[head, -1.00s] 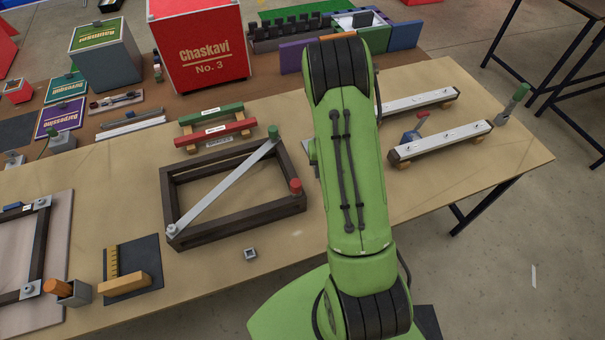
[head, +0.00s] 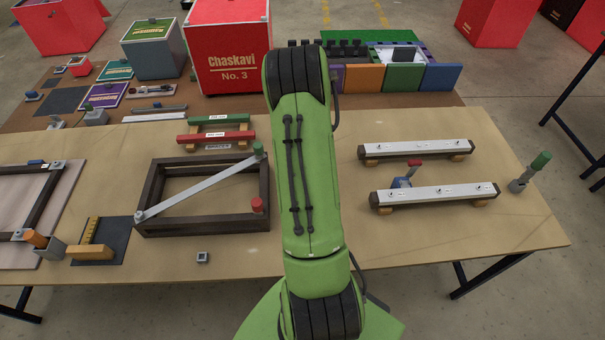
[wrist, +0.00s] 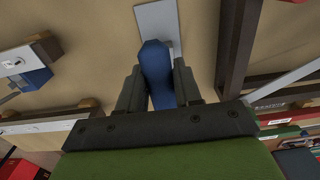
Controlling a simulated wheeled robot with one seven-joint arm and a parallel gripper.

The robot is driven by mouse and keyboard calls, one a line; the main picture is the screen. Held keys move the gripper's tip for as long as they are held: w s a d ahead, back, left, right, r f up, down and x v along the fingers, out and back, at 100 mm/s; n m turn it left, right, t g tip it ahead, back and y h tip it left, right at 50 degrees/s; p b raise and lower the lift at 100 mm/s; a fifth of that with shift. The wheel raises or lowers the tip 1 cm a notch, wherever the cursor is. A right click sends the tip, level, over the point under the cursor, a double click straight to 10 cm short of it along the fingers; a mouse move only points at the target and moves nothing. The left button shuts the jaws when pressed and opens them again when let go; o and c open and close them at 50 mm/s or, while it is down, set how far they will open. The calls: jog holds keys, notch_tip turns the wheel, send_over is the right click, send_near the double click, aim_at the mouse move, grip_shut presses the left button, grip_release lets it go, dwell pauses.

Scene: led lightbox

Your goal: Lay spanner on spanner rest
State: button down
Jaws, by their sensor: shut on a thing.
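In the wrist view, my gripper (wrist: 158,92) is shut on the blue handle of the spanner (wrist: 155,62), which lies between the two dark fingers. A flat light-grey plate (wrist: 153,18) shows just beyond the handle; it looks like the spanner rest, but I cannot tell for sure. The handle overlaps it in the picture, and I cannot tell whether they touch. The spanner's head is not clearly visible. In the head view, my green arm hides the gripper, the spanner and that plate.
A dark frame (head: 205,228) with a diagonal grey bar stands left of my arm. A red box (head: 228,58) stands behind. The right front table is mostly clear.

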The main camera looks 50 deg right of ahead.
notch_tip(320, 180, down, 8)
jog(key=b, duration=0.7)
jog(key=shift+b, duration=0.3)
jog(key=shift+f+b, duration=0.1)
jog(key=shift+b, duration=0.2)
dwell(0.7)
jog(key=shift+f+b, duration=1.15)
jog(key=shift+f, duration=0.15)
jog(key=c, duration=0.7)
grip_release()
jog(key=shift+r, duration=0.1)
notch_tip(320, 180, up, 16)
jog(key=p, duration=0.2)
jog(key=shift+p, duration=0.35)
